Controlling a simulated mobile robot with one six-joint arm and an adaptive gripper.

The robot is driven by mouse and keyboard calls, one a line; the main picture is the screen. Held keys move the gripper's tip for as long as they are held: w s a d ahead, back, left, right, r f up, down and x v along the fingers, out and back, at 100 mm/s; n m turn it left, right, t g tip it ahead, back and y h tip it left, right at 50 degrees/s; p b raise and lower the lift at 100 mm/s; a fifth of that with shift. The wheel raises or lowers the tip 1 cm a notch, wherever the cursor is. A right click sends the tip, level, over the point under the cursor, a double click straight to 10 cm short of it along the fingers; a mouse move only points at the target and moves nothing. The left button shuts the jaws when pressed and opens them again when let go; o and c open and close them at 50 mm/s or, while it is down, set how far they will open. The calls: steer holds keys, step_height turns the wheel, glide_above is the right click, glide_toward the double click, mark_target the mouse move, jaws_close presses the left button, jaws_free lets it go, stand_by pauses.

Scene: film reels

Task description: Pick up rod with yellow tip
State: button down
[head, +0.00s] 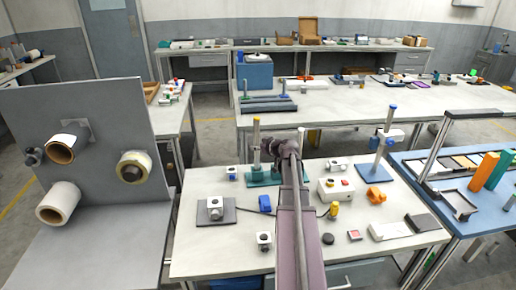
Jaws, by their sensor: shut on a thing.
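The rod with the yellow tip (256,128) stands upright at the back left of the near white workbench, by a teal base (262,182). My gripper (265,149) is at the far end of my arm and closed around the rod below its tip. The fingers are small and partly hidden by my own wrist. I cannot tell whether the rod's lower end is still seated in the teal base.
A blue-tipped rod (386,128) stands on a blue base to the right. Near it lies an orange part (376,195). A control box (335,189) and a grey plate with a clamp (215,212) flank my arm. Free bench top (200,255) shows at front left.

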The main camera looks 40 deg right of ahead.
mark_target(257, 126)
steer(key=shift+r+p, duration=4.85)
steer(key=shift+r, duration=0.1)
steer(key=shift+s, duration=0.1)
